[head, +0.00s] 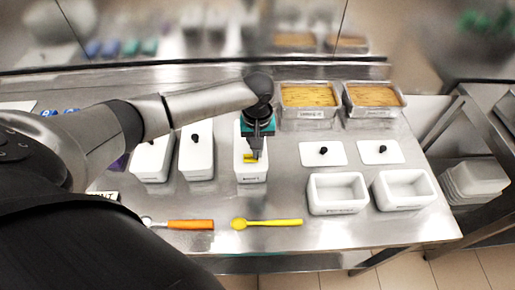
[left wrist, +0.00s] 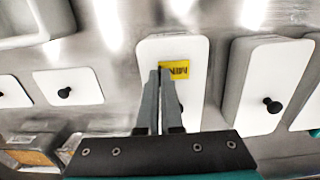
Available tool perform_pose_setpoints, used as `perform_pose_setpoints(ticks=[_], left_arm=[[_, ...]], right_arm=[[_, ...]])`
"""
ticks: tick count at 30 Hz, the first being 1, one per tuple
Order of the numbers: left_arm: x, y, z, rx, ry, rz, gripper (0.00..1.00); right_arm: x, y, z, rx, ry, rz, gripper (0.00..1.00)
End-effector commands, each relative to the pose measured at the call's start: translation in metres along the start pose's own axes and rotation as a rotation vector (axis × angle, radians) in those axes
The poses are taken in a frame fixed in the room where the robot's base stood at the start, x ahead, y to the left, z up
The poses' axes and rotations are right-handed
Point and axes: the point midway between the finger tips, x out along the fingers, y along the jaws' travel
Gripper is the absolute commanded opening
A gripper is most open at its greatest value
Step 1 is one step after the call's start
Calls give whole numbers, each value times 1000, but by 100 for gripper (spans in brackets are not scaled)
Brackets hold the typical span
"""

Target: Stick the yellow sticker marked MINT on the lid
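The yellow sticker (head: 251,158) shows below my left gripper (head: 257,155), over the front part of a lidded white tub (head: 251,175). In the left wrist view the sticker (left wrist: 178,70) has dark letters, upside down, and appears flat against or just above the white lid (left wrist: 190,48). My left gripper's fingertips (left wrist: 160,70) are close together at one edge of the sticker. Whether they grip it is unclear, as is whether it touches the lid. The lid's knob is mostly hidden by the gripper. My right gripper is out of view.
Two lidded white tubs (head: 152,160) (head: 197,150) stand left. Right are two loose lids (head: 313,159) (head: 371,158), two open tubs (head: 337,208) (head: 405,203) and two filled pans (head: 309,113) (head: 374,112). An orange-handled scoop (head: 190,224) and yellow spatula (head: 265,223) lie in front.

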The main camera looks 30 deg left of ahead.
Motion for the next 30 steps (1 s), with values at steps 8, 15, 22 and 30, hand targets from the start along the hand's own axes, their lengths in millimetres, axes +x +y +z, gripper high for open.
perform_pose_setpoints(ticks=[8,15,22,30], left_arm=[[1,0,0,0,0,0,0],[4,0,0,0,-1,0,0],[6,0,0,0,-1,0,0],[7,0,0,0,-1,-1,0]], right_arm=[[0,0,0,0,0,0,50],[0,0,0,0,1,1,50],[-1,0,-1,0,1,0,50],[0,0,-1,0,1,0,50]])
